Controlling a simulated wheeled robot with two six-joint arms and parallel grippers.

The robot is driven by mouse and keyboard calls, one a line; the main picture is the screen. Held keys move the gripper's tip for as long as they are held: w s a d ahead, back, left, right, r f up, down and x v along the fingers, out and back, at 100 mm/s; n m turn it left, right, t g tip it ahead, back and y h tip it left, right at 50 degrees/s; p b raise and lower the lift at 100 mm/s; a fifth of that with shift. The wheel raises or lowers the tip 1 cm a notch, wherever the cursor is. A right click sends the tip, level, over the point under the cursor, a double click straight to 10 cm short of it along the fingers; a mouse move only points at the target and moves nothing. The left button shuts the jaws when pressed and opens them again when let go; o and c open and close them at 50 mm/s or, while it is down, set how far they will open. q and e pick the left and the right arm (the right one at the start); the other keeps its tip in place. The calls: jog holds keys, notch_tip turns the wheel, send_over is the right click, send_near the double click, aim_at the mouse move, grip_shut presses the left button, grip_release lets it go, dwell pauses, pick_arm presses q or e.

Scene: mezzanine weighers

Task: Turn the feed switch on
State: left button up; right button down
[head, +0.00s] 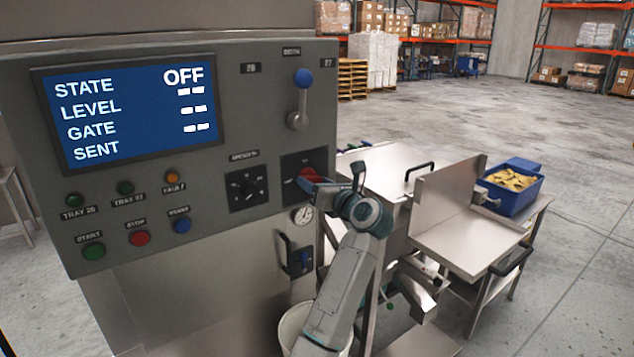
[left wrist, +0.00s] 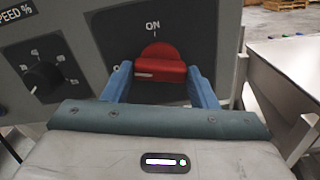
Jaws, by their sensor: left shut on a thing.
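The feed switch is a red rotary knob (head: 309,174) on a dark plate at the lower right of the grey control panel. In the left wrist view the red knob (left wrist: 160,62) has "ON" printed above it and a partly hidden label to its left. Its white mark lies at the left, towards that hidden label. My left gripper (head: 315,184) is at the knob, with its blue fingers (left wrist: 161,82) on either side of it, shut on it. The panel's screen (head: 130,108) reads STATE OFF. My right gripper is not seen.
A speed dial (head: 248,189) sits left of the switch, and a blue-tipped lever (head: 302,95) is above it. Several push buttons line the panel's lower left. Steel tables and a blue crate (head: 513,200) stand to the right. Open concrete floor lies beyond.

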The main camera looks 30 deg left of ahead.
pick_arm(q)
jog(key=m+p, duration=0.1)
jog(key=m, duration=0.1)
jog(key=shift+r+m, duration=0.15)
jog(key=shift+m, duration=0.25)
jog(key=m+p, duration=0.2)
jog(key=shift+m, duration=0.4)
jog(key=m+p, duration=0.6)
jog(key=m, duration=0.1)
jog(key=shift+m, duration=0.3)
jog(key=shift+m+p, duration=0.5)
jog(key=shift+m, duration=0.3)
jog(key=o, duration=1)
jog(key=shift+f, duration=0.2)
